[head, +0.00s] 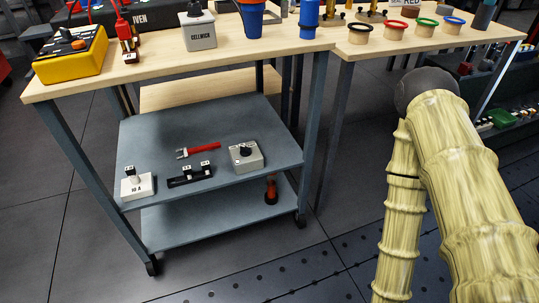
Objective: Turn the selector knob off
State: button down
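Several things here carry a dark knob, and I cannot tell which one is the selector knob. A grey box (246,159) with a black knob (244,150) on top sits on the cart's upper shelf, towards its right side. A pale grey box with lettering (199,31) and a dark knob (194,9) stands on the wooden table. The knob settings are too small to read. My arm shows at the right, but my gripper is out of view.
Coloured ring cups stand on the right table. Floor in front of the cart is clear.

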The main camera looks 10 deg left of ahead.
aim_at(245, 150)
jog(key=z, duration=0.25)
jog(key=k, duration=0.7)
jog(key=u, duration=1.05)
